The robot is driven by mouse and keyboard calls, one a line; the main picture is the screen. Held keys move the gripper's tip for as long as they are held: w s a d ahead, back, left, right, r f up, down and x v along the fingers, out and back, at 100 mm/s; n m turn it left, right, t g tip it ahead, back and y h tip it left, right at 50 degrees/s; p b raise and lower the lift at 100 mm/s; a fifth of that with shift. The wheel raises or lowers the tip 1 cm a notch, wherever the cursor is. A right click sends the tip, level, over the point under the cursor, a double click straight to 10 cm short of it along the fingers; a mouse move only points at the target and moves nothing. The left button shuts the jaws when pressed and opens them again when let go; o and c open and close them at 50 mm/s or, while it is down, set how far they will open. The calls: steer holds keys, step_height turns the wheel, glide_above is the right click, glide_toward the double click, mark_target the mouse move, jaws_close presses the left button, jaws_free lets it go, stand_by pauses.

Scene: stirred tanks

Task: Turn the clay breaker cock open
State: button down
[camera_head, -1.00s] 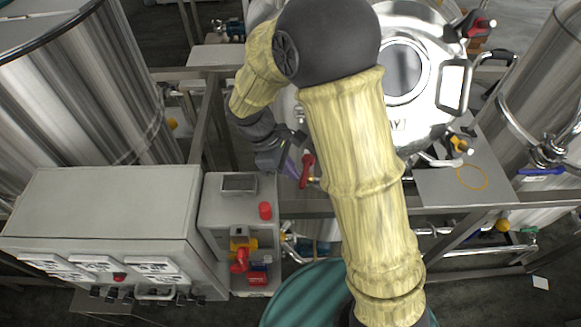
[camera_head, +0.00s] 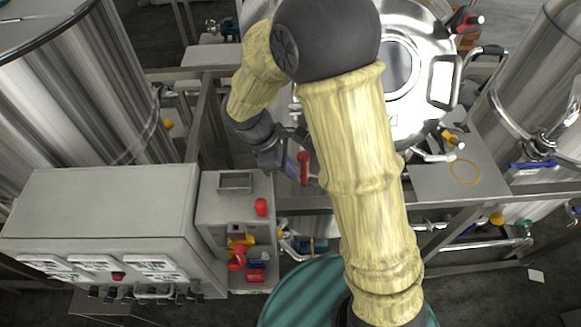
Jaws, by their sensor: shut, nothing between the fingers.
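A red lever handle (camera_head: 304,168) stands near the front of the shiny steel vessel (camera_head: 432,75), close to my forearm. It looks like the cock, but no readable label confirms this. My gripper (camera_head: 292,164) is just left of the red lever, pointing down and right. It is shut with nothing held. I cannot tell whether its fingertips touch the lever. My thick yellow arm hides the lower part of the vessel and what lies right of the lever.
A grey control box (camera_head: 100,215) stands at the left, with a smaller box with a red button (camera_head: 261,207) beside it. Steel frame rails (camera_head: 320,203) run below the lever. A green drum (camera_head: 300,295) is at the bottom. Another red-handled valve (camera_head: 468,22) is at upper right.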

steer(key=w+a+b, duration=0.3)
steer(key=a+b, duration=0.1)
steer(key=a, duration=0.9)
steer(key=shift+r, duration=0.45)
steer(key=shift+d, duration=0.1)
